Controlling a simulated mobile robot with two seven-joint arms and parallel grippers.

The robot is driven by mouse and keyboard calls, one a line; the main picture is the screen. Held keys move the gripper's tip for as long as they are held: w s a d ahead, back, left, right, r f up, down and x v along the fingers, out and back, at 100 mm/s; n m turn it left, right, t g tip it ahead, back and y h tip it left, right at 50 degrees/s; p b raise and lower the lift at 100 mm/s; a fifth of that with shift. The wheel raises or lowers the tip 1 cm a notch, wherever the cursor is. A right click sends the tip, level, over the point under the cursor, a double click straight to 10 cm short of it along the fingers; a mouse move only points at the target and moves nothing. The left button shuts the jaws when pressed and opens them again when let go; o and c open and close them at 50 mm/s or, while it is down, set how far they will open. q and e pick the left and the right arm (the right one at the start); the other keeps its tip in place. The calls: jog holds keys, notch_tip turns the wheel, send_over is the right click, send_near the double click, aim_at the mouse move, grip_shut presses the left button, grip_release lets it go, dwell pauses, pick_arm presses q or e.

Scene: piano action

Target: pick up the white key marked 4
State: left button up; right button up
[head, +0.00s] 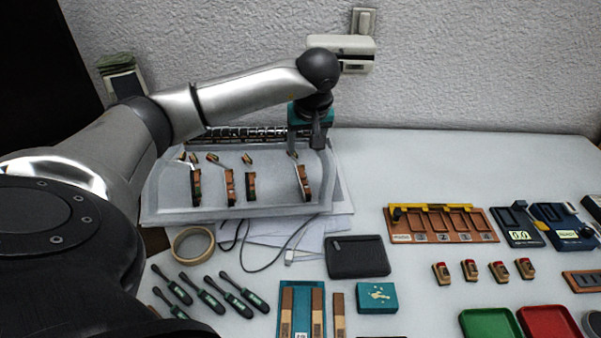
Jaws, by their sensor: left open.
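My left gripper (306,140) is open and points down over the back right part of the white tray (165,212). A hammer-like wooden part (303,182) lies in the tray just below and in front of it; I see no contact. Long wooden key sticks (317,308) lie at the bottom edge, on and beside a teal mat (301,296), cut off by the frame. They may be piano keys, but I cannot read a 4 on any, and no white key top shows clearly. My right gripper is not in view.
Several wooden action parts (229,184) lie in the tray. A tape roll (192,245), dark-handled tools (203,296), a black wallet (357,257) and a teal box (377,297) are in front. A wooden rack (440,226) stands right. The back right table is clear.

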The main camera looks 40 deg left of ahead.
pick_arm(q)
jog(key=b, duration=0.2)
send_near(301, 174)
jog(key=shift+x, duration=0.9)
jog(key=shift+b+x, duration=0.7)
jog(key=shift+x, duration=1.05)
jog(key=shift+b+x, duration=0.45)
jog(key=shift+x, duration=0.7)
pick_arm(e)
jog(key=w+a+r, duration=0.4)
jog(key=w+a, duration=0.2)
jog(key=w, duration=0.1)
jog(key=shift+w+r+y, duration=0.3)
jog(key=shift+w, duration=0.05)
pick_arm(q)
jog(key=shift+c, duration=0.4)
grip_shut()
